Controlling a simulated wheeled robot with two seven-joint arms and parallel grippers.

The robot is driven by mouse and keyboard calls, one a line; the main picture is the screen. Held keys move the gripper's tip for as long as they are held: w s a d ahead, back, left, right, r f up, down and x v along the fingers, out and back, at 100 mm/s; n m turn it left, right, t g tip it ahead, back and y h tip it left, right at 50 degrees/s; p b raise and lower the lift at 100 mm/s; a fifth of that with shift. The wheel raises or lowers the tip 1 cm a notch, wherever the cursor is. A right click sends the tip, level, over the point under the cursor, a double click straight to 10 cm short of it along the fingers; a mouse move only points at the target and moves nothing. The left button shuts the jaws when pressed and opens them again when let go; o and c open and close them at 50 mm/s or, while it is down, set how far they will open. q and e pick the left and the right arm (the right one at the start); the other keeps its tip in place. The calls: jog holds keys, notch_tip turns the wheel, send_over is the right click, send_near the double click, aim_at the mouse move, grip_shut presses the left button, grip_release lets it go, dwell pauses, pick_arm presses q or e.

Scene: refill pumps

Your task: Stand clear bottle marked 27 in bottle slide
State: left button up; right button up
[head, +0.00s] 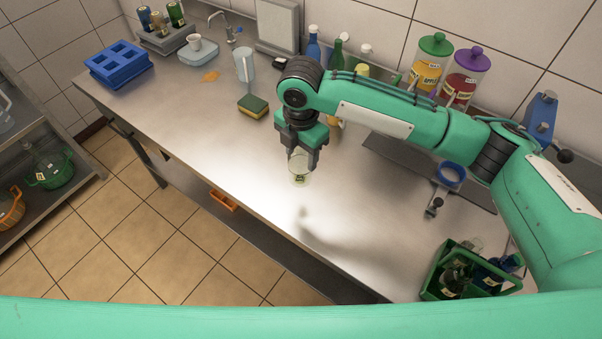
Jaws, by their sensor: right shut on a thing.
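My right gripper (303,153) is shut on a clear bottle (299,177) with a small label near its base. The number on the label is too small to read. The bottle hangs upright below the fingers, and a faint dark patch on the counter below it suggests that it is held above the surface. A blue ring-shaped holder (451,174), which looks like the bottle slide, is at the right on a dark plate (398,158). It looks empty. My gripper is to the left of it, apart from it. My left gripper is not in view.
A green crate (430,291) with several bottles stands at the counter's front right. Large jars with a green lid (436,44) and a purple lid (472,59) stand at the back. A sponge (253,107) lies left of my gripper. The front middle of the counter (260,170) is clear.

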notch_tip(320, 180, up, 10)
jog(key=shift+f+b, duration=0.2)
jog(key=shift+b, duration=0.5)
jog(key=shift+r+p, duration=0.65)
jog(key=shift+r, duration=0.05)
notch_tip(320, 180, up, 5)
jog(key=p, duration=0.5)
jog(key=shift+f, duration=0.2)
jog(key=shift+f, duration=0.15)
